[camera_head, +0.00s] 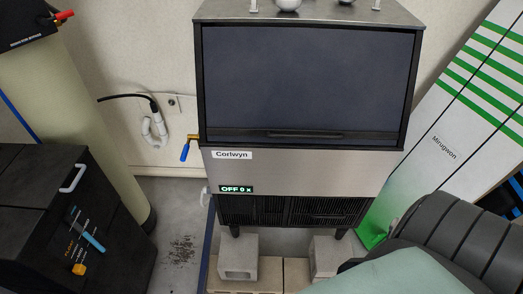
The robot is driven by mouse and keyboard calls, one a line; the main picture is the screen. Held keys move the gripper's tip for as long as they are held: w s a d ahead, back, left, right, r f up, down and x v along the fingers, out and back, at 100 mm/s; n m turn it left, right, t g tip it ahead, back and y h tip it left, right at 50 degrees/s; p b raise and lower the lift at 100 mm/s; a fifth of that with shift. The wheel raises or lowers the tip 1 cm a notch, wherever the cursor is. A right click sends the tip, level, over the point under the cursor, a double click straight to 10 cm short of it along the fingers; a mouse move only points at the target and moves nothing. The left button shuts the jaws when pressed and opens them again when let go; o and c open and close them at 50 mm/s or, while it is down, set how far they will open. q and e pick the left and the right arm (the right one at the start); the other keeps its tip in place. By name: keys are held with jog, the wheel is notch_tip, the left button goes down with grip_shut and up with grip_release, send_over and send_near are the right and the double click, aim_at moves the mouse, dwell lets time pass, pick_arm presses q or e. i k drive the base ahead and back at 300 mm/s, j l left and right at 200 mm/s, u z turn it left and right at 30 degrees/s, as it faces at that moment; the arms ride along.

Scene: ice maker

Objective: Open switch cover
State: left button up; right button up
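The ice maker (300,172) stands in the middle, with a large dark front door (305,80) and a "Corlwyn" label. The door looks shut. A small green-lit "OFF" panel (236,189) shows at the lower left of its steel front. A small white part (205,196) sticks out at its lower left side; I cannot tell what it is. I cannot make out a switch cover for certain. Neither of my grippers is in view.
A black box (70,215) with a white handle stands at the left. A brass valve with a blue lever (185,151) is left of the machine. Concrete blocks (238,257) are under it. A dark ribbed object (450,235) and a pale green surface (400,272) fill the lower right.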

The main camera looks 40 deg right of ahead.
aim_at(230, 204)
jog(key=z, duration=0.9)
jog(key=i+j+u, duration=0.15)
jog(key=j, duration=0.2)
